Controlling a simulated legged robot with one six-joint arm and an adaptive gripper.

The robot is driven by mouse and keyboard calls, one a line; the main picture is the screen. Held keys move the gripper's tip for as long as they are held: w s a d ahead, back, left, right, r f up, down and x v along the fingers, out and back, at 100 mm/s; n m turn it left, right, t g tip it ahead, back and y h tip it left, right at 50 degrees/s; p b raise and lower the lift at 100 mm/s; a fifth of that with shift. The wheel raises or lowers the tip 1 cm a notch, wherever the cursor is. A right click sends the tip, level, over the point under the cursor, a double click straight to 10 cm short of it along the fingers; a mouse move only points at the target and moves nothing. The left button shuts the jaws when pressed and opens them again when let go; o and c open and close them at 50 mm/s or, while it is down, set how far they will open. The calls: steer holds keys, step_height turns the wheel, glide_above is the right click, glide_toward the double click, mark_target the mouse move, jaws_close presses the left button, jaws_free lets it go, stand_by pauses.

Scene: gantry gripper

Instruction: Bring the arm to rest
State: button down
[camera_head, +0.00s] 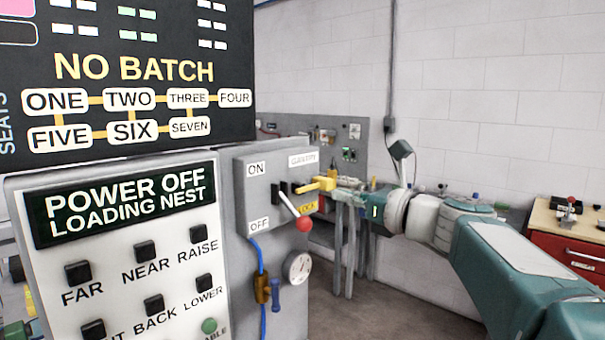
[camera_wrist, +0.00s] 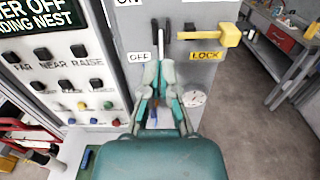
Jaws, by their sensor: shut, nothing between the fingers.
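My gripper (camera_wrist: 160,66) is shut and empty, its fingertips together in front of the grey switch box in the wrist view. In the head view my arm (camera_head: 520,270) reaches in from the right, with its gripper end close to the box's right side. The switch box (camera_head: 243,195) carries a lever whose red knob (camera_head: 303,224) points down, near the OFF label's height. In the wrist view the fingers hide the lever's knob. I cannot tell whether the fingertips touch the lever.
A yellow handle (camera_wrist: 222,36) juts out above the LOCK label, close to my fingers. A button panel (camera_head: 130,260) reading "POWER OFF LOADING NEST" stands left, under a dark "NO BATCH" board (camera_head: 130,70). A red drawer cabinet (camera_head: 580,250) stands right. Open floor shows between.

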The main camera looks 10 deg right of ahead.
steer(key=s+a+f+n+g+h, duration=0.2)
steer(key=s+a+f+n+g, duration=0.15)
steer(key=s+f+n, duration=0.35)
steer(key=s+a+f+n+g+h, duration=0.25)
steer(key=s+a+f+n, duration=0.2)
steer(key=f+n, duration=0.35)
steer(key=s+d+f+n+g+h, duration=0.1)
steer(key=s+d+f+n+h, duration=0.1)
steer(key=s+f+n, duration=0.4)
steer(key=s+d+f+n+g+h, duration=0.2)
steer(key=s+d+f+n+h, duration=0.1)
steer(key=s+f+n, duration=0.3)
steer(key=shift+s+d+f+n+h, duration=0.25)
steer(key=shift+n+h, duration=0.3)
steer(key=shift+n, duration=0.35)
